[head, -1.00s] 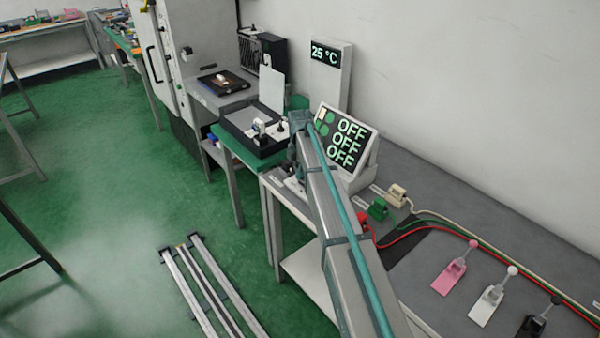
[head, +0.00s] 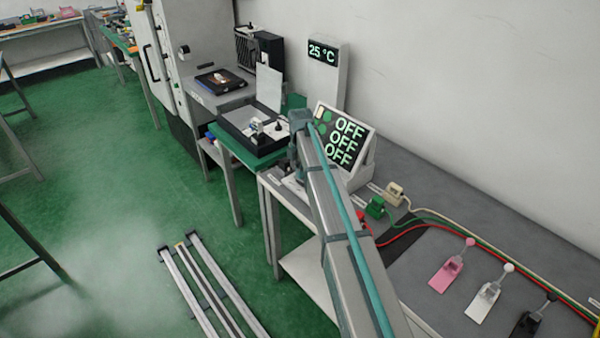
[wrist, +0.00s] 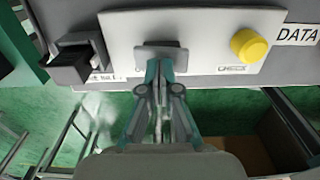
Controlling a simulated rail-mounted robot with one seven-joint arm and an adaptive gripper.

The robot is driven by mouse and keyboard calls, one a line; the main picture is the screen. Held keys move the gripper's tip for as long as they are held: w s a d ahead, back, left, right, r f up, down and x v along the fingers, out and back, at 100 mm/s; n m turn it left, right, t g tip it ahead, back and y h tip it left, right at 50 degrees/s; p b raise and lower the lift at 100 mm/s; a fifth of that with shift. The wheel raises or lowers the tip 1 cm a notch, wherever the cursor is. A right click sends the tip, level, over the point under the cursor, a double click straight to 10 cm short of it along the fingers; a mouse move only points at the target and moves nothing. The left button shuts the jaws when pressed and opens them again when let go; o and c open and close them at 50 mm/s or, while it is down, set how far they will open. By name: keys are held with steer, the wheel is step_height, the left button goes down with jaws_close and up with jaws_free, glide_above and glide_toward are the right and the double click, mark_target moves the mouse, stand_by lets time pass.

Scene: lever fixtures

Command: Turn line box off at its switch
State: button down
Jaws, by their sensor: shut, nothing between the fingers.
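My gripper (wrist: 160,68) is shut and empty in the wrist view. Its fingertips are at the lower edge of a small grey plate (wrist: 161,56) on a pale panel (wrist: 205,25); I cannot tell whether they touch it. A black switch-like block (wrist: 75,62) is left of the plate, and a round yellow knob (wrist: 248,46) is to its right. The small label on the panel is too blurred to read, so I cannot tell which part is the line box. In the head view my arm hides the gripper and the panel. A tilted display (head: 345,135) there reads OFF on three lines.
Beside the panel is a DATA label (wrist: 297,34). On the grey bench are a green plug (head: 375,207), a cream plug (head: 395,192) and a pink lever fixture (head: 446,274). Metal rails (head: 205,285) lie on the floor.

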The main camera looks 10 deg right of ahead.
step_height(320, 180, up, 14)
steer(key=w+a, duration=0.1)
steer(key=w, duration=0.1)
steer(key=shift+w+a+f+b, duration=0.2)
steer(key=shift+w+f+b, duration=0.05)
steer(key=shift+b, duration=0.2)
